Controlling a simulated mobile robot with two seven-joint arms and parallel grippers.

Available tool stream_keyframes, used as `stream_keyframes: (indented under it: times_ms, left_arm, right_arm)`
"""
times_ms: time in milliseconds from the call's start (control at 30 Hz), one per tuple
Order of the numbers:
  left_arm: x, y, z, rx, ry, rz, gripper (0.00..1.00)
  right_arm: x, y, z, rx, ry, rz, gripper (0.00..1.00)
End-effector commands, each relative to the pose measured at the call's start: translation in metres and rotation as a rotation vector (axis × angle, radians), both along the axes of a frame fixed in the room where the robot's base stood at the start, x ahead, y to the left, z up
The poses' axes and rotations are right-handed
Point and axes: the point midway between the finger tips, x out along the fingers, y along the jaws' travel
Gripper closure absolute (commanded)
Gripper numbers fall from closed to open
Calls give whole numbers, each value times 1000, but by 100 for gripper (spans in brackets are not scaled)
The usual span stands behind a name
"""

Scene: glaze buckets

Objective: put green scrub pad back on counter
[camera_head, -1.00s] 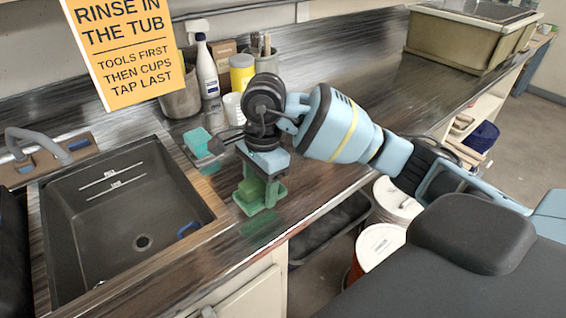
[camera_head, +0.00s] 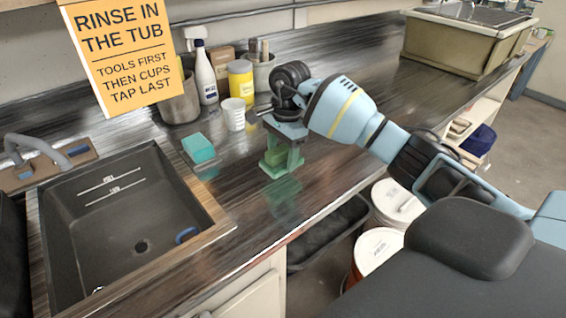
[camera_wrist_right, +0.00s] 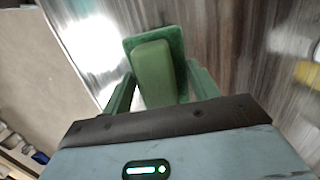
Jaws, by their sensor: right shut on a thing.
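The green scrub pad (camera_wrist_right: 155,72) is between the two green fingers of my right gripper (camera_wrist_right: 163,88) in the right wrist view. In the head view my right gripper (camera_head: 281,164) points down over the counter (camera_head: 330,170), to the right of the sink, shut on the pad (camera_head: 272,157). The fingers hide part of the pad there. A green reflection shows on the glossy counter below; I cannot tell whether the pad touches the surface. My left gripper is not in view.
A teal sponge (camera_head: 198,147) lies left of the gripper, with a white cup (camera_head: 234,114) behind it. A spray bottle (camera_head: 204,72), yellow jar (camera_head: 241,80) and containers stand at the back.

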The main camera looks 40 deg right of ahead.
Motion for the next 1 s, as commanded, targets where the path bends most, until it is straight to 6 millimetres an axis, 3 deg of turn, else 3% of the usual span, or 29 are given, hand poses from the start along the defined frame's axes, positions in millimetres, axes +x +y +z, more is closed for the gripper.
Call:
stream_keyframes:
  times_ms: [133,400,733,767,800,900,1000]
  left_arm:
    - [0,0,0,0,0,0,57]
    - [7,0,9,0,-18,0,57]
    - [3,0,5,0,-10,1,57]
    - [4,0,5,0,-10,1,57]
    - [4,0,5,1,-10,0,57]
    - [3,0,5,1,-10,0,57]
    - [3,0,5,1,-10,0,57]
  right_arm:
    - [5,-8,-1,1,0,-2,59]
    - [4,-7,-34,1,-1,-1,59]
    - [4,-7,-39,0,1,-1,59]
    - [4,-7,-39,0,1,-1,38]
    - [4,-7,-38,0,0,-1,33]
    - [4,-6,-38,0,0,0,20]
    - [4,-7,-38,0,0,0,19]
